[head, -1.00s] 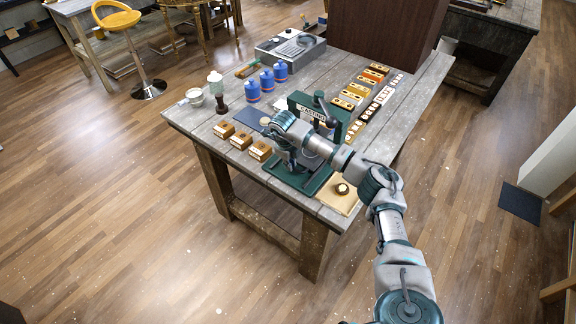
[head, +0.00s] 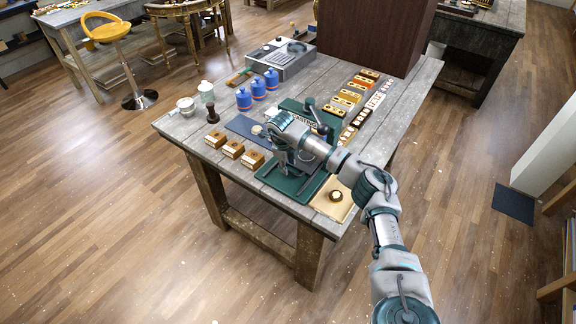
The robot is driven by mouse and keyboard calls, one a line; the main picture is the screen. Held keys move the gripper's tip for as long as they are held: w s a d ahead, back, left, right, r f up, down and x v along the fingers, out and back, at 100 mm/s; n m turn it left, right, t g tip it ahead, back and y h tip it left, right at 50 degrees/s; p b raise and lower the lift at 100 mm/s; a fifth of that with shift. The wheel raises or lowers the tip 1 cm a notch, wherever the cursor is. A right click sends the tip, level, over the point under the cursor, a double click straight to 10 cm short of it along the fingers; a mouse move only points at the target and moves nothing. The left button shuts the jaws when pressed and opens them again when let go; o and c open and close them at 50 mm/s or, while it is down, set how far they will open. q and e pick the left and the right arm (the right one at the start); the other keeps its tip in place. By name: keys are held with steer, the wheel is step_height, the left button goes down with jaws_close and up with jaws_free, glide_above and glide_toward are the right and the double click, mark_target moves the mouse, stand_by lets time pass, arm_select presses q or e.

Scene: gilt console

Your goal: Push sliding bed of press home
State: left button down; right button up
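The green press (head: 290,105) stands on the grey wooden table near its front right part. Its upright and lettering are partly hidden behind my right arm. Its dark green base (head: 286,186) shows below and around the hand, near the table's front edge. The sliding bed cannot be told apart from the base at this size. My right gripper (head: 298,168) points down over the base, close to it; I cannot tell whether it touches the bed or whether its fingers are open. My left gripper is not in view.
Wooden blocks (head: 233,148) stand left of the press, with a dark blue mat (head: 243,127) and blue canisters (head: 258,88) behind. A tan board (head: 325,207) with a small round item lies right of the base. Rows of small blocks (head: 350,96) lie behind right.

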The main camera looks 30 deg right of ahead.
step_height(320, 180, up, 11)
steer(key=a, duration=0.1)
steer(key=shift+s+a, duration=0.3)
steer(key=shift+a, duration=0.05)
steer(key=shift+f, duration=0.1)
